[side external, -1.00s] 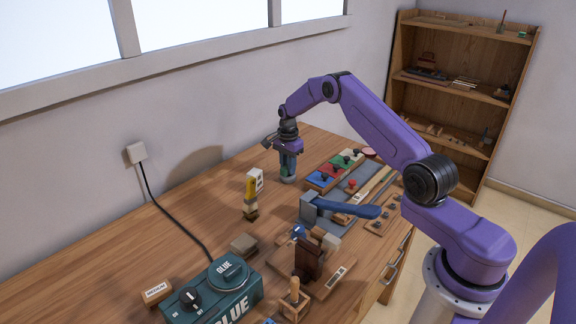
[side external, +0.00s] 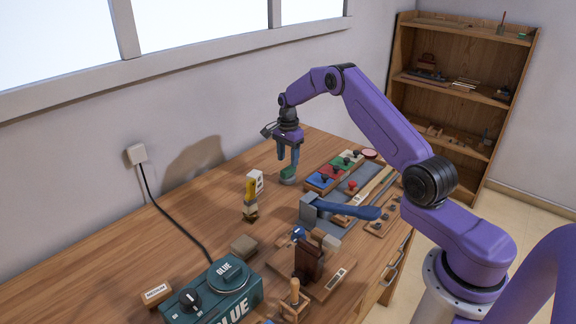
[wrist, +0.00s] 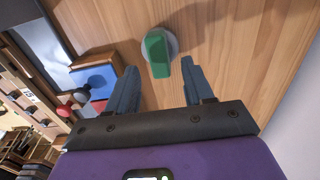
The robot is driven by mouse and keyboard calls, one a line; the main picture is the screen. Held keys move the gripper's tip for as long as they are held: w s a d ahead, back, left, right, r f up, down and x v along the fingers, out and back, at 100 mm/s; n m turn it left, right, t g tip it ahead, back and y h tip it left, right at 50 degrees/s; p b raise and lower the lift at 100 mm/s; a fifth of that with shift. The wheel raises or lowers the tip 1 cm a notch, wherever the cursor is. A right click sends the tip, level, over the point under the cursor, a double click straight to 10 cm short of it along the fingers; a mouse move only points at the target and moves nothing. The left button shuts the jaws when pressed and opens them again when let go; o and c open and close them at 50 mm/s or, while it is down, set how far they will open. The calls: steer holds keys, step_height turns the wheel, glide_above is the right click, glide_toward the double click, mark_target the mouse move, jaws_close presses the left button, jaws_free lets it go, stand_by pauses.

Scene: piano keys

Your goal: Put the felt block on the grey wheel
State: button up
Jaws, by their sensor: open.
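The green felt block (wrist: 158,54) lies on the round grey wheel (wrist: 174,46) in the wrist view. It covers much of the wheel, and grey rim shows around part of it. In the side view the green block (side external: 288,172) sits on top of the grey wheel (side external: 287,181) on the bench. My gripper (side external: 289,165) points down just above the block. Its blue fingers are apart and empty. The wrist view shows the gripper (wrist: 159,75) with one finger on each side, and the block is between and beyond the fingertips.
A tray with blue, red and green panels (side external: 325,179) stands close to the right of the wheel. A white card block (side external: 256,181) and a yellow-topped piece (side external: 250,200) stand to the left. A blue-handled hammer (side external: 340,208) lies nearer. Bare wood surrounds the wheel's far side.

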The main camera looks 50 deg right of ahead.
mark_target(288, 168)
step_height(288, 168, up, 8)
steer(key=s+a+r+n, duration=0.4)
steer(key=a+n, duration=0.1)
steer(key=a, duration=0.5)
steer(key=s+a+r+n, duration=0.3)
steer(key=s+a+n, duration=0.15)
steer(key=a, duration=0.55)
steer(key=s+a+r+n, duration=0.3)
steer(key=s+a+n, duration=0.5)
steer(key=s, duration=0.4)
steer(key=s+d+n, duration=0.1)
steer(key=s+n, duration=0.5)
steer(key=s, duration=0.6)
steer(key=s+d+f+n, duration=0.1)
steer(key=s+d+n, duration=0.1)
steer(key=s+n, duration=0.5)
steer(key=s, duration=0.5)
steer(key=shift+f, duration=0.3)
